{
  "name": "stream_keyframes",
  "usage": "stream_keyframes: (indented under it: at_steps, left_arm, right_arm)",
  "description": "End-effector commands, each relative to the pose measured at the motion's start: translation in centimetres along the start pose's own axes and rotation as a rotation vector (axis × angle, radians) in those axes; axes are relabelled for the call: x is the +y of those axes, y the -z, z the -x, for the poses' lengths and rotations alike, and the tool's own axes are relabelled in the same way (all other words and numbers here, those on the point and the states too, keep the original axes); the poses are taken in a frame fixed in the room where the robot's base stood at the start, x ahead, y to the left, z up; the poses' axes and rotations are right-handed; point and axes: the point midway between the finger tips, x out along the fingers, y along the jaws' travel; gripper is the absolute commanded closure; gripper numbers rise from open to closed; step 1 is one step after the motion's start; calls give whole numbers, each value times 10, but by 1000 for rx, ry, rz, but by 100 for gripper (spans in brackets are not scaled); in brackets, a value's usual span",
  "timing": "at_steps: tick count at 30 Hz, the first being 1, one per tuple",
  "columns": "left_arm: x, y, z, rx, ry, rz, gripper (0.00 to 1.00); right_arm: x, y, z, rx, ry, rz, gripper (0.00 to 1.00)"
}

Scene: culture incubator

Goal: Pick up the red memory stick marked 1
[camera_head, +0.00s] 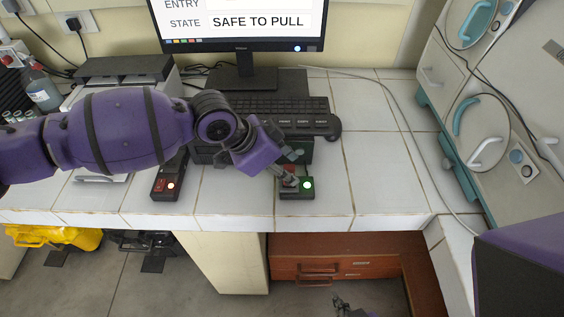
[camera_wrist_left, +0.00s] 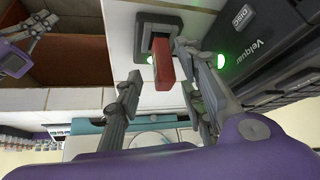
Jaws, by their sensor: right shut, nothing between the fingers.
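The red memory stick (camera_wrist_left: 162,62) stands out of a dark socket (camera_wrist_left: 143,30) in the left wrist view; no mark is readable on it. In the head view my left gripper (camera_head: 290,181) is at the small dock with the green light (camera_head: 297,194), near the counter's front edge, and largely hides the stick. In the left wrist view my left gripper (camera_wrist_left: 158,72) is open, with the stick between its fingertips, closer to the right finger. A clear gap shows on the left side. My right gripper (camera_head: 342,302) is shut and empty, below the counter's front edge.
The monitor (camera_head: 240,30) reads "SAFE TO PULL". A second dock with a red light (camera_head: 165,190) stands to the left. Incubator doors (camera_head: 482,130) are at the right. Wooden drawers (camera_head: 320,269) are below.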

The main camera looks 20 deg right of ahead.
Motion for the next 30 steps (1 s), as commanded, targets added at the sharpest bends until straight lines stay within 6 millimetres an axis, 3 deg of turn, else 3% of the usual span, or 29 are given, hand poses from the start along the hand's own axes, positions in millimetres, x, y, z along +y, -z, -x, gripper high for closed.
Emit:
stream_keyframes:
  at_steps: [3, 10, 17, 30]
  left_arm:
    - [0, -1, -9, -1, 1, 0, 64]
    - [0, -1, -10, -1, 0, 0, 65]
    - [0, -1, -10, -1, 0, 0, 95]
    - [2, 0, -9, 1, -3, 1, 100]
  right_arm:
    - [-1, -1, 0, -3, 1, 0, 100]
    - [-1, -2, 0, -4, 2, -1, 100]
    - [-2, -2, 0, -4, 1, -4, 100]
    - [-2, -2, 0, -4, 0, -7, 100]
